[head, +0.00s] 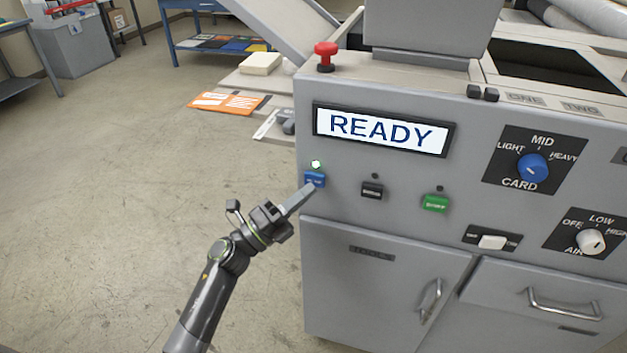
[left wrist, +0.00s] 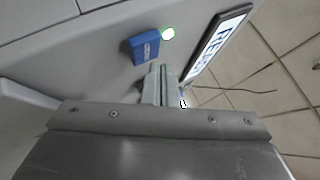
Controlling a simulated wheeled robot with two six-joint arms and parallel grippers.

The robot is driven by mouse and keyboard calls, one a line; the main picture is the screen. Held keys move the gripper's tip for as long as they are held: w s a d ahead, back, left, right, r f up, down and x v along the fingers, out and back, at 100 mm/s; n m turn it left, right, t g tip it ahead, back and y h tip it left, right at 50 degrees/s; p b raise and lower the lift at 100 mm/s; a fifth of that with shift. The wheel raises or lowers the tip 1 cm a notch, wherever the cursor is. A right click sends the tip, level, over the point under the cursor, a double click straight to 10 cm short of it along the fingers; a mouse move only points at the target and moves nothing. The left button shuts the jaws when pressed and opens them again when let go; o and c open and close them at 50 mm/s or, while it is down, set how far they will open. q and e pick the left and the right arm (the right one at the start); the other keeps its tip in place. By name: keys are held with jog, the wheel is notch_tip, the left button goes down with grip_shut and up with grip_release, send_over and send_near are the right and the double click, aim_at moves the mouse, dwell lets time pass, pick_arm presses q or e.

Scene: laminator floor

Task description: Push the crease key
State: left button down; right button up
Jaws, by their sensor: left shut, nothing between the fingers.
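A blue key (head: 314,178) with a small label sits at the left of a row of keys on the grey machine's front panel. I cannot read its label for certain. A small round lamp (head: 316,164) above it glows whitish green. My right gripper is out of view.
A display (head: 382,131) reads READY. A black key (head: 372,190) and a green key (head: 435,202) sit to the right, their lamps dark. A red knob (head: 326,56) stands on top. Cabinet doors with handles are below; open floor lies to the left.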

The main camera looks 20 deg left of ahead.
pick_arm(q)
jog(key=shift+s, duration=0.1)
jog(key=s+p, duration=0.1)
jog(key=s, duration=0.5)
jog(key=shift+a+p, duration=0.1)
jog(key=shift+p, duration=0.25)
jog(key=shift+w, duration=0.1)
